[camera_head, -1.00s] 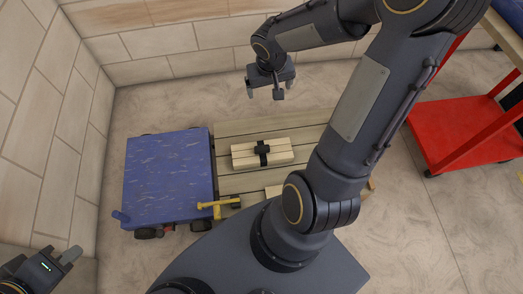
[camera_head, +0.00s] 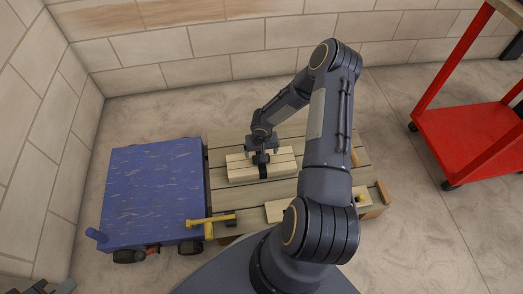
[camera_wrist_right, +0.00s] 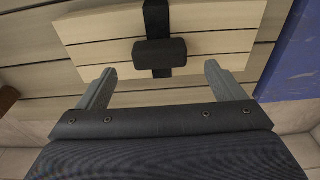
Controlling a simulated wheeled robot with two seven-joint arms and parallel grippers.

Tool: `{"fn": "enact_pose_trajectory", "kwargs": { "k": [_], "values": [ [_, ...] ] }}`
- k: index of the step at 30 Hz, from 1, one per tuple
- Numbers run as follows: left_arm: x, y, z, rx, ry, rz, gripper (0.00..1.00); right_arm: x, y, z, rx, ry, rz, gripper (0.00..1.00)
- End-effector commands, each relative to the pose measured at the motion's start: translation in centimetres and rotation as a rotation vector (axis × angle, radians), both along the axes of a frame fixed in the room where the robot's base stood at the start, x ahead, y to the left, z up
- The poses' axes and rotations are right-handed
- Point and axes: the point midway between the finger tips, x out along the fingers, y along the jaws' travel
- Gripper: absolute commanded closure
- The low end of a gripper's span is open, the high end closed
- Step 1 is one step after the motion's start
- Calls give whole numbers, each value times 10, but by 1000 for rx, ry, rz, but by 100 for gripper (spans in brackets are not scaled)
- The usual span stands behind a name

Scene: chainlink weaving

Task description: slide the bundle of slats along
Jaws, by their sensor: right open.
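The bundle of slats (camera_head: 240,171) is pale wood with a dark strap around its middle and a dark block-like grip on top. It lies on a planked wooden platform (camera_head: 285,196). My right gripper (camera_head: 262,151) points down over the bundle at its strap. In the right wrist view, my right gripper (camera_wrist_right: 160,72) is open, its fingers spread either side of the dark grip (camera_wrist_right: 160,53), with nothing between them. I cannot tell whether they touch the bundle. My left gripper (camera_head: 55,287) shows only in part at the bottom left corner.
A blue-topped cart (camera_head: 155,190) stands against the platform's left side. A yellow-handled hammer (camera_head: 210,220) lies across the join. Another pale board (camera_head: 279,210) lies at the platform's front. A red trolley (camera_head: 470,135) stands at the right, with open floor between.

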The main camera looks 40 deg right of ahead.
Motion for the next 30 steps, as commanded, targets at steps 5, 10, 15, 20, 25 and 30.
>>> {"fn": "enact_pose_trajectory", "kwargs": {
  "k": [5, 10, 15, 20, 25, 30],
  "values": [
    [0, 0, -13, 0, 0, 0, 100, 2, -2, -32, 0, 2, -1, 11],
    [0, 0, -19, 0, 0, 0, 100, 5, -2, -49, 0, 1, 1, 11],
    [0, 0, -20, 0, 0, 0, 100, 6, -3, -54, 0, 1, 1, 11],
    [0, 0, -19, 0, 0, 0, 100, 6, -3, -54, 0, 1, 1, 11],
    [0, 0, -19, 0, 0, 0, 100, 5, -3, -54, 0, 1, 1, 25],
    [0, 0, -19, 0, 0, 0, 100, 5, -3, -54, 0, 1, 1, 48]
  ]
}}
